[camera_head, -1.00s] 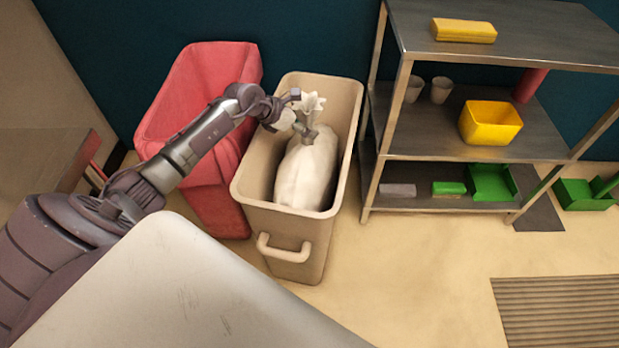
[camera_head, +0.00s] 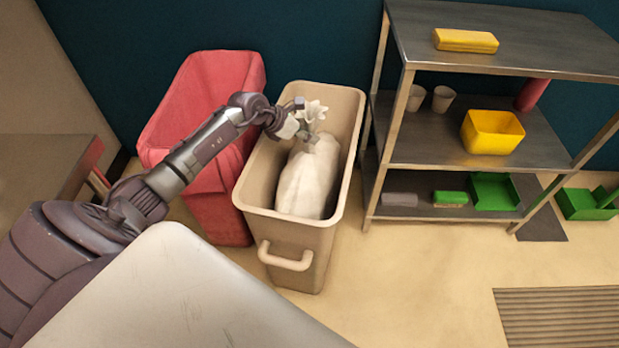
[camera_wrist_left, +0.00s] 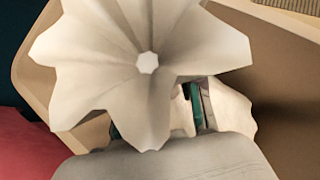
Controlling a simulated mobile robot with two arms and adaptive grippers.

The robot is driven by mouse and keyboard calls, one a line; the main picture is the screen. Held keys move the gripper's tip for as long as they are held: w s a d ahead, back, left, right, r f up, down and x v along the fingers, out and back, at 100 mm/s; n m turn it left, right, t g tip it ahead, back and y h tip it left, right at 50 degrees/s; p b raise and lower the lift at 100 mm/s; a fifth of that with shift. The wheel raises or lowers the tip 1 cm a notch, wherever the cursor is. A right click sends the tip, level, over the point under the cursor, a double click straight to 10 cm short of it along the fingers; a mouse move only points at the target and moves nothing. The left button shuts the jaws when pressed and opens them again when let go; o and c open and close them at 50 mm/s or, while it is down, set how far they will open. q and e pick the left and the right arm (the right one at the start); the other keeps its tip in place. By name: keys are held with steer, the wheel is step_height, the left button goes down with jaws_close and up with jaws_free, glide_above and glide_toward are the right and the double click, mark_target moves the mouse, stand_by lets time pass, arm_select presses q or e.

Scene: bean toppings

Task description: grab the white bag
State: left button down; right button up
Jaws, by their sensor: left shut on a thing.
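The white bag (camera_head: 308,180) stands inside the tan bin (camera_head: 242,197), its gathered, flared top near the rim height. My left gripper (camera_head: 306,122) is shut on the bag's neck, just below the flared top. In the left wrist view the flared top (camera_wrist_left: 147,62) fills much of the picture and covers most of the fingers. Part of the bag's body (camera_wrist_left: 232,108) shows behind them. The bag's lower end is hidden by the bin's wall. My right gripper is not in view.
A red bin (camera_head: 222,205) stands close on the left of the tan bin. A metal shelf (camera_head: 440,147) with cups, a yellow container (camera_head: 492,131) and green items stands on the right. The floor (camera_head: 420,275) in front of the shelf is clear.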

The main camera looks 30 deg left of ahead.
arm_select(q)
steer(key=shift+w+r, duration=0.1)
steer(key=shift+r, duration=0.15)
